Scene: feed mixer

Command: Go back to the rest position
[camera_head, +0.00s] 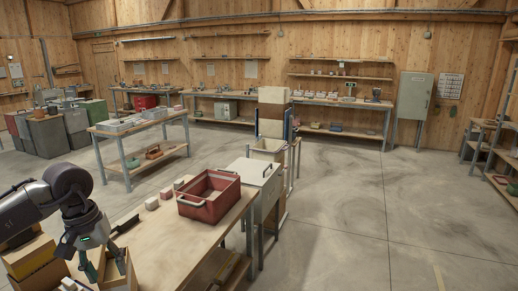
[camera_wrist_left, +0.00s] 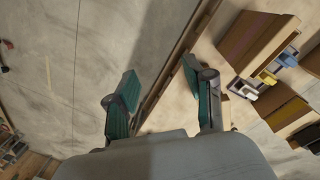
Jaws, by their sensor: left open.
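My left gripper (camera_head: 104,265) comes in from the left over the near end of the wooden workbench (camera_head: 180,245). It is open and empty, fingers pointing down. In the left wrist view its two green-padded fingers (camera_wrist_left: 160,105) stand apart, with bare concrete floor and the bench edge beyond them. My right gripper is not in either view.
A red crate (camera_head: 208,195) and small pale blocks (camera_head: 152,203) stand on the bench. Cardboard boxes (camera_head: 32,258) are close by my left gripper; boxes with small items (camera_wrist_left: 262,80) also show in the wrist view. Open floor (camera_head: 370,220) lies right of the bench.

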